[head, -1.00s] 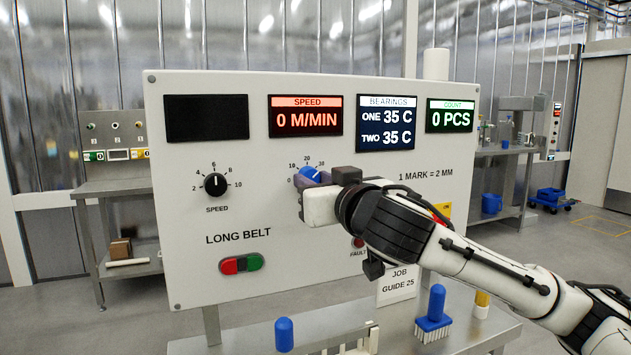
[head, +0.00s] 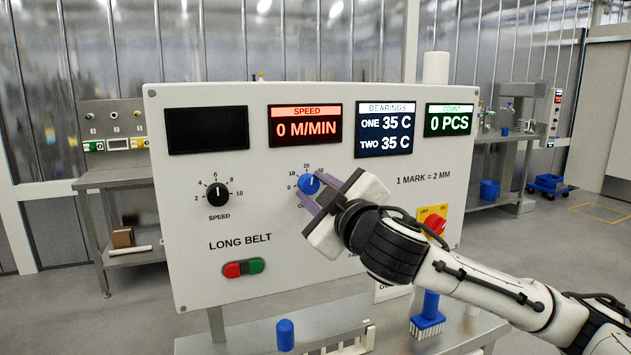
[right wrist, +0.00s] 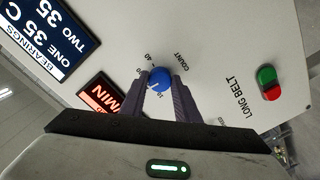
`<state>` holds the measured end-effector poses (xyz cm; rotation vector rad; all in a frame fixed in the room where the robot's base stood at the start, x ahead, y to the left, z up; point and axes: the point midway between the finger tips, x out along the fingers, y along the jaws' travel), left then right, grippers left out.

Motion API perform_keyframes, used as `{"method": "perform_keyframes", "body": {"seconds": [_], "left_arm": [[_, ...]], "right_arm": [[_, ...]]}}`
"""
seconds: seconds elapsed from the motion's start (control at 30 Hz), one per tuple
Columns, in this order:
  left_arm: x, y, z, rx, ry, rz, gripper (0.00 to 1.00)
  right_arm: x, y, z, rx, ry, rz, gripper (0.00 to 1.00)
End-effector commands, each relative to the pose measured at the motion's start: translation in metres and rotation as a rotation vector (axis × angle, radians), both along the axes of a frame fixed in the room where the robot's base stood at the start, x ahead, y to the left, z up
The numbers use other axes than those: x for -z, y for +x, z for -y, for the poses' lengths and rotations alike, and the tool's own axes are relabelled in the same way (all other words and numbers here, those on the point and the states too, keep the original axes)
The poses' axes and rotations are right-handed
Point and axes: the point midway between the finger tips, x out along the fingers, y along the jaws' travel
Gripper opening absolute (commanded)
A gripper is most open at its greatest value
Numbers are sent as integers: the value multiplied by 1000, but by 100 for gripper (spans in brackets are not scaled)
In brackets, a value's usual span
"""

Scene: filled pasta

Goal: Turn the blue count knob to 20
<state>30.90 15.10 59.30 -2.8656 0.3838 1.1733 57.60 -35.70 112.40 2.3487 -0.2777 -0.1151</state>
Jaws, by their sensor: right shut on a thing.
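The blue count knob (head: 308,183) sits on the white panel, right of the black speed knob. It also shows in the right wrist view (right wrist: 160,78). A short white pointer mark is on its face; I cannot read its exact setting, but it appears to lie toward the 10 side of the scale. My right gripper (head: 313,190) reaches in from the right, its two purple-grey fingers shut on the sides of the knob. The count scale is partly hidden by the fingers. The count display (head: 449,120) reads 0 PCS. My left gripper is not in view.
The black speed knob (head: 216,194) and the red and green button pair (head: 243,268) are to the left. A red switch on a yellow plate (head: 433,224) is at the right, close above my right arm. A blue-handled brush (head: 428,318) stands on the bench below.

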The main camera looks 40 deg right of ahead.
Motion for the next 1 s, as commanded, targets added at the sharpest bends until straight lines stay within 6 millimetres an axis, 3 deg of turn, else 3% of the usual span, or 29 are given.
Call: {"method": "perform_keyframes", "body": {"seconds": [0.33, 0.8, 0.83, 0.9, 1.0], "left_arm": [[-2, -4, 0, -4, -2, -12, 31], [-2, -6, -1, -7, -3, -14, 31], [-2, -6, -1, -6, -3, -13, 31], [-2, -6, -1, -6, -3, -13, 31], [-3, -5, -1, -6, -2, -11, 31]], "right_arm": [[-1, 0, 1, 2, -105, -25, 6], [-1, 0, 1, 2, -116, -26, 6], [-1, 0, 1, 2, -115, -26, 34], [-1, 0, 1, 2, -115, -26, 46], [-1, 0, 1, 1, -115, -26, 47]]}}
